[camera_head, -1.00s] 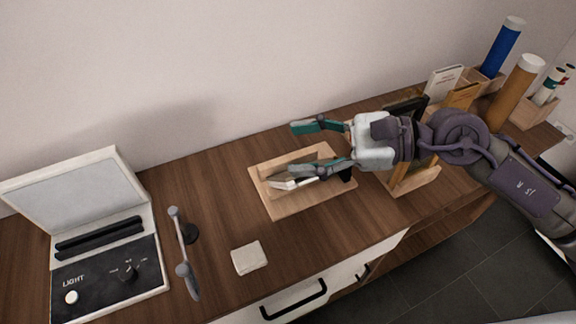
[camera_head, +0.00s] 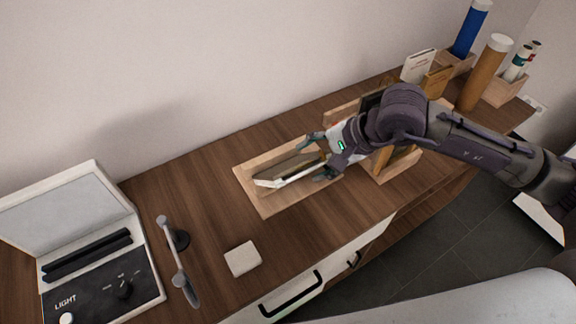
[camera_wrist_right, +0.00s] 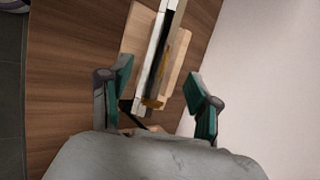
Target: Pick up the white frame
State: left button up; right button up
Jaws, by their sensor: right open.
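The white frame (camera_head: 291,179) stands on edge in a light wooden holder (camera_head: 272,206) on the brown table, with a darker frame close behind it. In the right wrist view the white frame (camera_wrist_right: 151,52) shows as a narrow pale strip beside dark and gold-brown edges. My right gripper (camera_head: 314,160) is at the right end of the frames, its fingers apart. In the wrist view the open right gripper (camera_wrist_right: 158,98) has one finger on each side of the frames' near ends. The fingers look clear of them. My left gripper is not in view.
A light box (camera_head: 95,275) and a grey handled stand (camera_head: 175,262) are on the left. A pale square block (camera_head: 242,259) lies in front of the holder. Wooden boxes, a blue tube (camera_head: 470,30) and a brown tube (camera_head: 484,75) stand at the right.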

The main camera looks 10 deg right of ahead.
jog(key=shift+a+f+p, duration=0.25)
jog(key=shift+f+p, duration=0.05)
jog(key=p+x, duration=0.1)
jog(key=x, duration=0.2)
jog(key=shift+w+a+f, duration=0.1)
jog(key=shift+a+f, duration=0.1)
jog(key=shift+f, duration=0.1)
jog(key=shift+w+a+f, duration=0.15)
jog(key=shift+f, duration=0.2)
jog(key=shift+c, duration=0.3)
grip_shut()
